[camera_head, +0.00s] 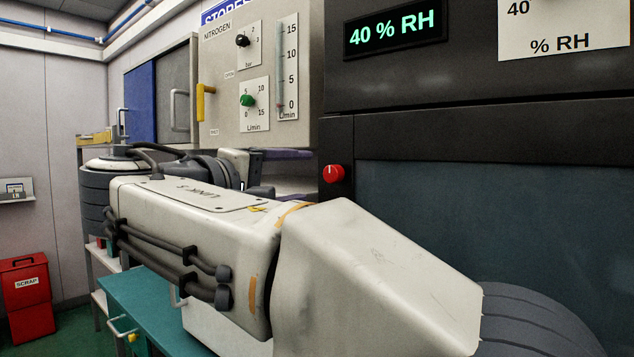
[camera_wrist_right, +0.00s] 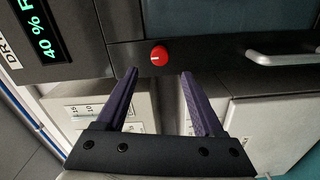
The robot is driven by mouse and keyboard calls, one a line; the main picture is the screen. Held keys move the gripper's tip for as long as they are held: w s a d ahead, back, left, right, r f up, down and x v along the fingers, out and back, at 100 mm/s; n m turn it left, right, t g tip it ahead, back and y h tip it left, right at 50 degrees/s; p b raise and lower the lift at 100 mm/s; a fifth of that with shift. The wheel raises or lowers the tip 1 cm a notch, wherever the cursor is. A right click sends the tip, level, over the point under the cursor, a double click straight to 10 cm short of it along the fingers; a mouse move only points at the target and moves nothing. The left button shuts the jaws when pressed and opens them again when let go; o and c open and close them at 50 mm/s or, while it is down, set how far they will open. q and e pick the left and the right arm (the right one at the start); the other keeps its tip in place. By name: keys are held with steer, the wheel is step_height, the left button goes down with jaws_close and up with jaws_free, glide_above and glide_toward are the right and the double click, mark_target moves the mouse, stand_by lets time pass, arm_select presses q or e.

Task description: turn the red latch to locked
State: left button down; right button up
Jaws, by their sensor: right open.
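The red latch (camera_head: 333,173) is a small round knob on the dark cabinet's left edge strip, below the humidity readout. It also shows in the right wrist view (camera_wrist_right: 159,56), with a short pale mark on its face. My right gripper (camera_wrist_right: 158,74) is open, with its two purple fingers apart and nothing between them. The latch appears just beyond the fingertips, centred on the gap; I cannot tell the exact distance. In the head view the right gripper (camera_head: 308,176) is partly hidden behind my arm, its fingers pointing at the latch. My left gripper is not in view.
A cream gas panel (camera_head: 222,95) with a black knob (camera_head: 242,41), a green knob (camera_head: 248,100) and a yellow handle (camera_head: 204,102) stands left of the latch. A metal bar handle (camera_wrist_right: 283,60) lies right of the latch in the wrist view. A red scrap bin (camera_head: 27,298) stands far left.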

steer(key=shift+v, duration=1.25)
steer(key=shift+f, duration=0.1)
steer(key=s+d+f+n+g+y, duration=0.1)
steer(key=d+f+n+g+y, duration=0.15)
steer(key=f, duration=0.85)
steer(key=s+d+f+n+g+y, duration=0.1)
steer(key=d+f+g+y, duration=0.25)
steer(key=f, duration=0.65)
steer(key=s+d+f+m+g+y, duration=0.2)
steer(key=s+f+g, duration=0.2)
steer(key=s+f, duration=0.6)
steer(key=s+d+f+m+g+y, duration=0.3)
steer(key=s+f+g, duration=0.1)
steer(key=s+f, duration=0.7)
steer(key=shift+d+f+g+y, duration=0.2)
steer(key=shift+f+g+y, duration=0.05)
steer(key=shift+g+y, duration=0.05)
